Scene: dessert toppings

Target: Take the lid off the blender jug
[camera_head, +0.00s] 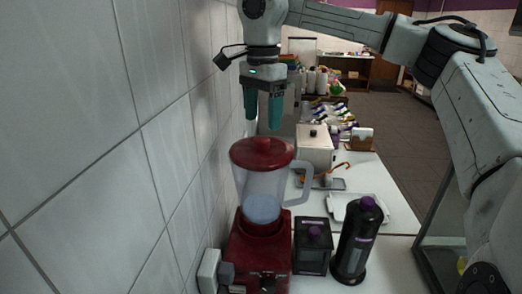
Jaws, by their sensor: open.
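The blender stands on the counter close to the tiled wall, with a red base (257,250) and a clear jug (262,185). The jug has a pale, see-through handle (303,184) on its right side. A dark red lid (262,152) with a small knob (262,143) sits on top of the jug. My gripper (262,122) hangs above the lid with its two teal fingers pointing down. The fingers are apart and empty, and a little of the gap to the knob shows.
Behind are a beige box (314,150) and a white tray (358,209). The tiled wall (165,150) is close on the left.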

